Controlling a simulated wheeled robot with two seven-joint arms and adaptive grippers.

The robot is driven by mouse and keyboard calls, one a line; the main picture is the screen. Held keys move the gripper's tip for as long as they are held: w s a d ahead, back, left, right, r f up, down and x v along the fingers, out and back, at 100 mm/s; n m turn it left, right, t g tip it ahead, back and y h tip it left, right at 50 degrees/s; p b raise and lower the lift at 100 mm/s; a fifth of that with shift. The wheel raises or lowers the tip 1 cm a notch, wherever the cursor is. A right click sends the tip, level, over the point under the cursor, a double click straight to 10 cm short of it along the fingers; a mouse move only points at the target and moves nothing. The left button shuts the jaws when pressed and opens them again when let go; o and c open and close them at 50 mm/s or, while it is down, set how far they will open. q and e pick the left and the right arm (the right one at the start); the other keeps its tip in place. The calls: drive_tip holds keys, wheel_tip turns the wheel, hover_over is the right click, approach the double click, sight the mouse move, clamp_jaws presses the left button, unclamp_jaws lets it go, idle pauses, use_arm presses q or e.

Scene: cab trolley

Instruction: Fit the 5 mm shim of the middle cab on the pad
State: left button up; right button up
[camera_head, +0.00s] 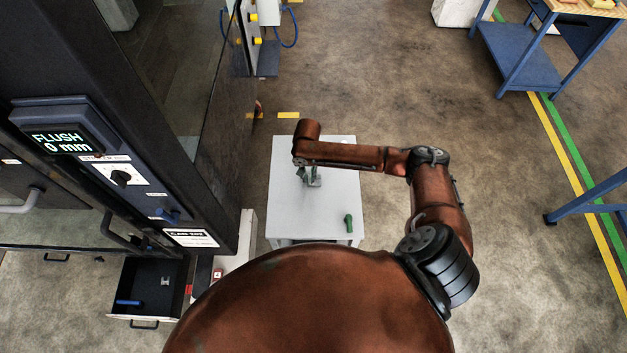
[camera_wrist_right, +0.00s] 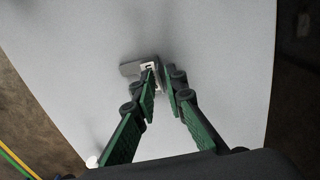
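A small grey metal piece with a white marked face, which looks like the shim (camera_wrist_right: 131,69), lies at the fingertips of my right gripper (camera_wrist_right: 160,80). In the head view my right gripper (camera_head: 309,174) points down over the white trolley top (camera_head: 285,215). Its two green-padded fingers are close together with a narrow gap at the tips. The left finger partly hides the piece, and I cannot tell whether the pads clamp it. The mark on it is too small to read surely. I cannot make out the pad. My left gripper is not in view.
A dark cab front with a display (camera_head: 58,142) reading "FLUSH 0 mm" stands at left. Below it an open drawer (camera_head: 145,316) holds a blue item (camera_head: 129,302) and a small grey piece (camera_head: 165,281). A green handle-like object (camera_head: 349,223) lies on the trolley's right side.

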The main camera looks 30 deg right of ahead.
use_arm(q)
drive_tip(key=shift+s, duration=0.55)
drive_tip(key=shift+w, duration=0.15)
